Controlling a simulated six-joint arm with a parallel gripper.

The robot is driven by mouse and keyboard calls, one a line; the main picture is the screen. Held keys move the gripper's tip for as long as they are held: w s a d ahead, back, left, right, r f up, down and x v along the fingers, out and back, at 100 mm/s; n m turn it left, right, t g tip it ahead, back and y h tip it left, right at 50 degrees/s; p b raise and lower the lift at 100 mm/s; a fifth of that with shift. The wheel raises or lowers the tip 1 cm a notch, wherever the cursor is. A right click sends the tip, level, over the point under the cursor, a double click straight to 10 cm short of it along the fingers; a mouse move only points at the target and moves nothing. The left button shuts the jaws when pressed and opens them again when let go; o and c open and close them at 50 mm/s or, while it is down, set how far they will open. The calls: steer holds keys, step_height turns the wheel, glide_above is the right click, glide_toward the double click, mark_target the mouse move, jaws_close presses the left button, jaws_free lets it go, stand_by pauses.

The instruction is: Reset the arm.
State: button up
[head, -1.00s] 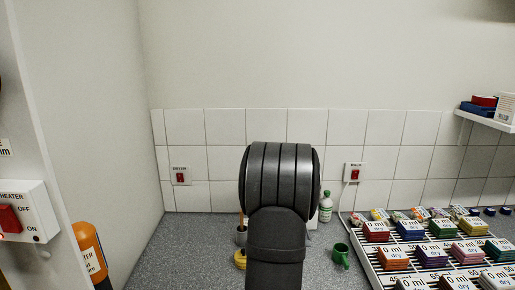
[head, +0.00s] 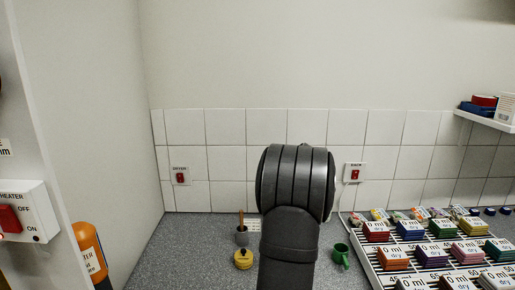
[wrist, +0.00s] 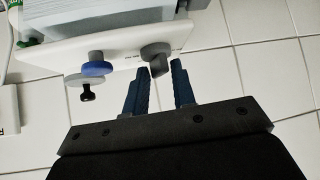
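My gripper (wrist: 160,68) shows in the wrist view with its two dark blue fingers apart and nothing held between them. A grey knob (wrist: 156,52) appears just beyond the fingertips, on a white panel (wrist: 115,50). I cannot tell how far the knob is from the fingers. My arm (head: 292,205) stands upright in the middle of the head view, over the grey counter. Its gripper is hidden in that view.
A rack (head: 372,268) of labelled coloured blocks fills the right. An orange cylinder (head: 88,245) stands left. A blue knob (wrist: 97,68) is on the white panel.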

steer(key=shift+d+n+g+y, duration=0.15)
steer(key=shift+n+g+y, duration=0.45)
steer(key=shift+n+y, duration=1)
steer(key=shift+n, duration=0.3)
steer(key=o, duration=0.6)
steer(key=shift+a+r, duration=0.15)
steer(key=shift+a, duration=0.05)
steer(key=o, duration=1.1)
steer(key=a+r+n+g+h, duration=0.1)
steer(key=r+n, duration=0.1)
steer(key=s+a+r+n+h, duration=0.1)
steer(key=r+n, duration=0.1)
steer(key=a+r+n+g, duration=0.1)
steer(key=a+r+n, duration=0.1)
steer(key=shift+s+r+n+g+h, duration=0.3)
steer(key=shift+s+r+n+h, duration=0.05)
steer(key=shift+s+n+h, duration=0.05)
steer(key=s+r+n+g+h, duration=0.1)
steer(key=s+r+n+h, duration=0.35)
steer(key=r, duration=0.45)
steer(key=x, duration=0.9)
steer(key=shift+w+d+f, duration=0.2)
steer(key=shift+w+d, duration=0.05)
steer(key=shift+w, duration=0.1)
steer(key=shift+r, duration=0.15)
